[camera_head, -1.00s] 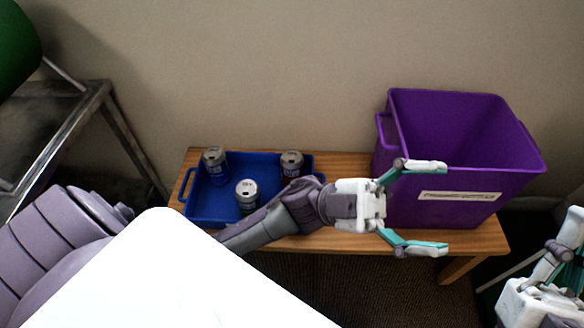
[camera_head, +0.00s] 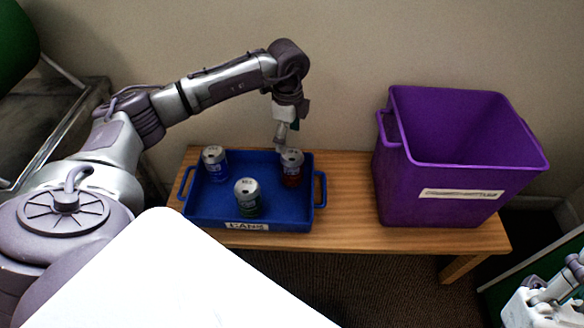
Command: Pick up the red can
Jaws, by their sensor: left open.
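The red can (camera_head: 291,176) stands upright at the back right of the blue tray (camera_head: 285,215), its silver top showing. My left gripper (camera_head: 281,143) points down just above and behind the red can's top, open; one finger shows clearly, and the other is mostly hidden. I cannot tell whether a finger touches the can. A blue can (camera_head: 216,170) stands at the tray's back left, and a green can (camera_head: 248,206) stands near its front middle. Part of my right gripper (camera_head: 550,290) shows at the lower right edge; its fingertips are cut off or unclear.
The tray, with a label reading CANS, sits on a wooden bench (camera_head: 350,190). A purple bin (camera_head: 440,200) with a white label stands at the bench's right end, looking empty. Bare bench lies between tray and bin. A metal frame (camera_head: 60,130) stands at the left.

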